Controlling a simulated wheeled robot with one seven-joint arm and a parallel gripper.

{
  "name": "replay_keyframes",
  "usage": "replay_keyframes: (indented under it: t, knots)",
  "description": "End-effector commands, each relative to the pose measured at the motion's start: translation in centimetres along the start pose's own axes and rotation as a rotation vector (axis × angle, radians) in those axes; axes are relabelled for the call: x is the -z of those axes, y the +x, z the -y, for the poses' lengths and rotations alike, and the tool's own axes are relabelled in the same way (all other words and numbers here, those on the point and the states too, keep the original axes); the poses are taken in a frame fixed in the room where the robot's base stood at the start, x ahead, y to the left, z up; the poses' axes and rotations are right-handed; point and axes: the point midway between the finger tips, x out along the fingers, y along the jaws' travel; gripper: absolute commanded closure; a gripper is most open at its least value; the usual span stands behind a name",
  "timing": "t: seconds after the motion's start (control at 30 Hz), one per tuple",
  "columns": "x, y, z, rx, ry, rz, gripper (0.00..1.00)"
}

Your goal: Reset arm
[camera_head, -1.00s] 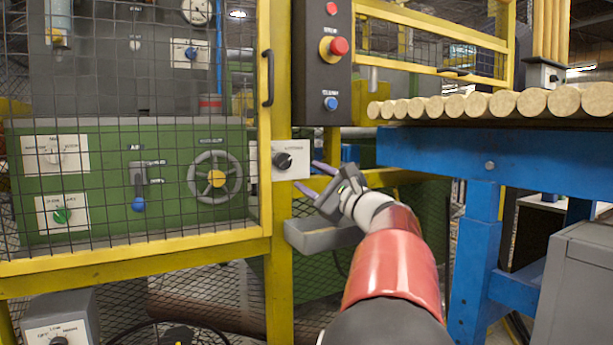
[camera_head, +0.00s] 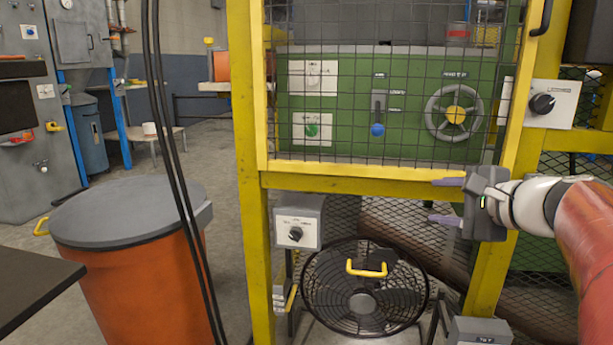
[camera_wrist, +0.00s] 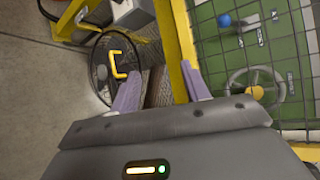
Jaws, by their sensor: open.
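My gripper (camera_head: 446,201) is at the right of the head view, on the end of my red and white arm, with its fingers pointing left. Its two purple fingers are spread apart with nothing between them. It appears in front of the lower yellow rail and right post of the machine guard (camera_head: 400,178). In the wrist view my gripper (camera_wrist: 158,92) also shows open and empty, with the yellow post and the fan beyond the fingers. I cannot tell the exact gap between the gripper and the guard.
A black floor fan (camera_head: 362,300) stands below the guard. A grey control box (camera_head: 297,222) with a knob hangs near it. An orange drum (camera_head: 135,290) with a grey lid stands at left, with black cables (camera_head: 170,130) hanging before it. A black knob panel (camera_head: 545,103) is right of the guard.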

Motion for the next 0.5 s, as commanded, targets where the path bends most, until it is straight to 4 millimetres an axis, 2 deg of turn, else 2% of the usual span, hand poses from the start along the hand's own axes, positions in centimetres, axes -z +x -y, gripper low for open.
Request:
replay_keyframes:
  t: [0.03,0.1,0.2,0.3,0.4,0.5]
  knots:
    - [-3.0,0.6,-2.8,-0.094,-0.102,0.022,0.54]
    - [-6.3,0.6,-7.1,-0.234,-0.267,0.045,0.54]
    - [-9.8,-0.4,-13.5,-0.424,-0.534,0.084,0.54]
    - [-11.4,-2.0,-18.5,-0.566,-0.784,0.120,0.54]
    - [-12.1,-3.7,-22.2,-0.670,-1.001,0.151,0.54]
    - [-12.1,-5.2,-25.0,-0.749,-1.201,0.178,0.54]
